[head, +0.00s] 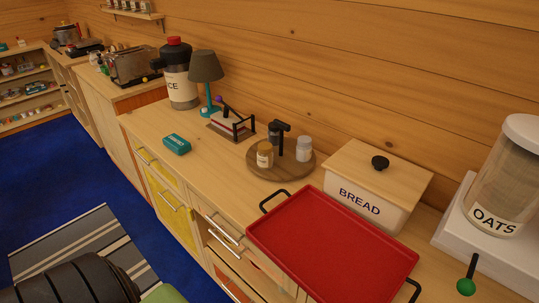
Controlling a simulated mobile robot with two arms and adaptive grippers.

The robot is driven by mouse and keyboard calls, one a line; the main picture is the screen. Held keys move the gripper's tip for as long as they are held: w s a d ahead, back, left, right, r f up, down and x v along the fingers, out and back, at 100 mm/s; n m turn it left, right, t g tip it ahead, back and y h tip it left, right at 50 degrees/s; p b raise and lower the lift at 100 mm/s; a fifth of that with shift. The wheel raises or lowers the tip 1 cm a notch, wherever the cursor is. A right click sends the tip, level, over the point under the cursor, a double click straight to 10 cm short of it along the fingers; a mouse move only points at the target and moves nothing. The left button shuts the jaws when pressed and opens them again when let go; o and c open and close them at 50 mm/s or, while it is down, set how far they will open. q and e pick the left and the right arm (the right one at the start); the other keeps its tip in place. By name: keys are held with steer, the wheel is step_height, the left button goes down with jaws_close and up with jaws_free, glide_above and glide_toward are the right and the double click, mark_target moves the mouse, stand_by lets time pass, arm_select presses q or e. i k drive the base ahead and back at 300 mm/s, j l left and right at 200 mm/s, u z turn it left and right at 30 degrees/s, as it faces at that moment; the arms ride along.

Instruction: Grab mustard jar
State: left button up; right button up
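A small jar with yellowish-brown contents and a pale label (265,154), likely the mustard jar, stands upright on a round wooden tray (298,172) on the counter. The label is too small to read. A second jar, whitish with a grey lid (304,149), stands to its right on the same tray. A dark upright handle (281,140) rises from the tray between and behind the two jars. Neither of my grippers shows in the head view.
A red tray with black handles (330,245) lies in front of the jars' tray. A BREAD box (372,180) stands right, an OATS jar (503,180) far right.

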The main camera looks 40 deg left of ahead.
mark_target(265, 153)
steer(key=u, duration=1.25)
